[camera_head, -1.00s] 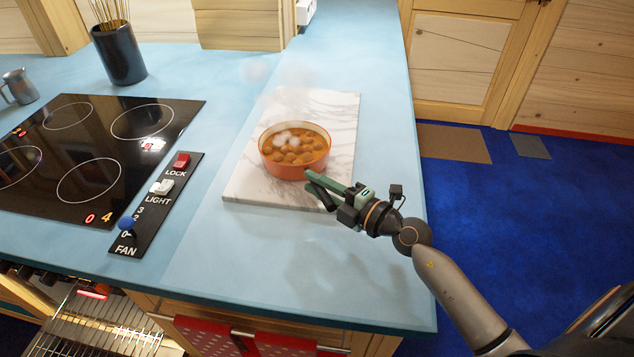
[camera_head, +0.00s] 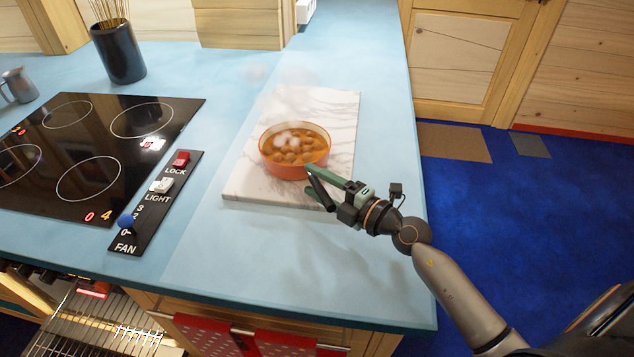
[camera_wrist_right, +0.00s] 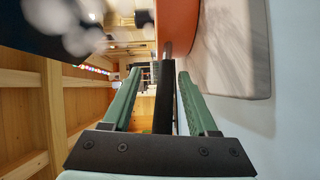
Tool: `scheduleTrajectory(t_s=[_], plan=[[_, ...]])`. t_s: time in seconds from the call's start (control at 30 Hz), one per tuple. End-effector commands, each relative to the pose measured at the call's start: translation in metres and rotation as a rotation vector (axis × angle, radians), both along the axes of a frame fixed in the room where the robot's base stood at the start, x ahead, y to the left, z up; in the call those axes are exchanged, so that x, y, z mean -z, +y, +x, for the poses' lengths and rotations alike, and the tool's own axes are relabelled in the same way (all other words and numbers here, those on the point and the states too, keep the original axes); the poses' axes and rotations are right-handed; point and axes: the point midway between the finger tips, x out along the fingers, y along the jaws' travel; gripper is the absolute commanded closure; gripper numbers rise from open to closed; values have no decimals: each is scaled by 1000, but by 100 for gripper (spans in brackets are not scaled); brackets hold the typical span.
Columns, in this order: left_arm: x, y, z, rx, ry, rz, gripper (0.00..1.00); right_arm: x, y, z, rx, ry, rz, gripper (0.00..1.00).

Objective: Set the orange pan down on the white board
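The orange pan (camera_head: 283,171) sits upright on the white marble board (camera_head: 335,110), toward its front half. It holds round brown pieces in sauce and steams. Its dark handle points toward the front right, to my right gripper (camera_head: 311,181). The green fingers of that gripper are spread, one on each side of the handle. In the right wrist view the black handle (camera_wrist_right: 165,95) runs between the fingers, with a visible gap on the left finger's side. The orange pan side (camera_wrist_right: 177,25) and the board's edge (camera_wrist_right: 232,50) also show there. My left gripper is not in view.
A black cooktop (camera_head: 90,150) with a control panel (camera_head: 155,203) lies left of the board. A dark holder with sticks (camera_head: 118,55) and a metal jug (camera_head: 18,87) stand at the back left. The blue counter is clear in front of the board.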

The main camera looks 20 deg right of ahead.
Motion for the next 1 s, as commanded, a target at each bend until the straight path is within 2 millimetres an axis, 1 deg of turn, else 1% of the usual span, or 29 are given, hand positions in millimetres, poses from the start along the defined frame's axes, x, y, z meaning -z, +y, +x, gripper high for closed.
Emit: scheduleTrajectory(t_s=[0.17,0.2,0.33,0.43,0.57,0.8,1.0], plan=[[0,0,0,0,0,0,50,2,0,0,-1,5,0,37],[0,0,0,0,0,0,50,9,1,-2,-6,22,0,37],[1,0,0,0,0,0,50,8,0,-5,-5,19,0,37],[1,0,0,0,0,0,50,7,-5,-12,-2,18,1,37],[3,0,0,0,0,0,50,5,-13,-31,-3,15,-2,37],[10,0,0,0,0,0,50,1,-31,-71,-2,12,-3,37],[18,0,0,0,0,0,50,-1,-43,-97,-2,8,0,37]])
